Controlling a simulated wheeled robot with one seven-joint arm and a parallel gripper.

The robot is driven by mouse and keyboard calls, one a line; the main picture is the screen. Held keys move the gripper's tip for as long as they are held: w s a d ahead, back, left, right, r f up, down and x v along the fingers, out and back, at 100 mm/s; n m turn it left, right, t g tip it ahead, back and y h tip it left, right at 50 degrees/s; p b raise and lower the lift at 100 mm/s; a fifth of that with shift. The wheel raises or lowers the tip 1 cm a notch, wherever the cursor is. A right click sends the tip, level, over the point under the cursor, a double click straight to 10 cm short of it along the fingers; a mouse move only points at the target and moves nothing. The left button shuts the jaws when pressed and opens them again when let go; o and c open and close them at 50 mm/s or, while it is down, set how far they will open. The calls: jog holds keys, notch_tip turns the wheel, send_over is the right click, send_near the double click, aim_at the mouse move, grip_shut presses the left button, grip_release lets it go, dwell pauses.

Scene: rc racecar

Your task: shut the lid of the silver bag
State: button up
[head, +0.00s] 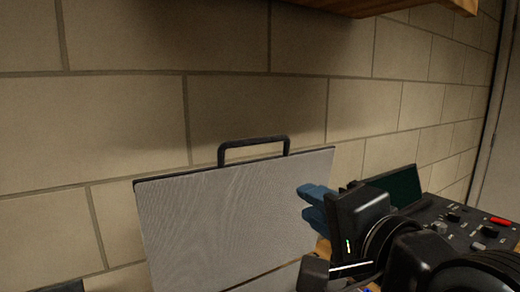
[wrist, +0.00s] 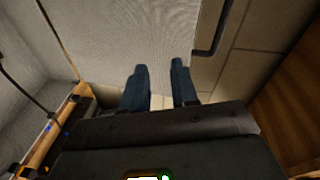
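The lid of the silver bag (head: 225,215) stands open and near upright against the tiled wall, its pale grey face toward me. A black handle (head: 252,142) sits on its top edge; the bag's lower part is mostly below the head view. My gripper (head: 314,207) has blue fingers and is at the lid's right edge. In the wrist view my gripper (wrist: 159,82) has its fingers apart with nothing between them. The lid (wrist: 140,28) fills the upper middle there, with the handle (wrist: 211,30) to the right. Whether the fingers touch the lid is unclear.
A black device with a dark screen (head: 397,187) and red button stands right of the bag, partly behind my arm. A wooden shelf (head: 365,6) hangs above. The tiled wall (head: 120,120) is close behind the lid.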

jog(key=m+y, duration=0.1)
jog(key=y, duration=0.1)
send_near(261, 142)
jog(key=x, duration=0.3)
jog(key=shift+g, duration=0.4)
jog(key=x, duration=0.2)
jog(key=p+x, duration=0.1)
jog(key=x, duration=0.4)
jog(key=shift+w+a+r, duration=0.1)
jog(key=shift+w+r, duration=0.1)
jog(key=shift+w, duration=0.1)
grip_shut()
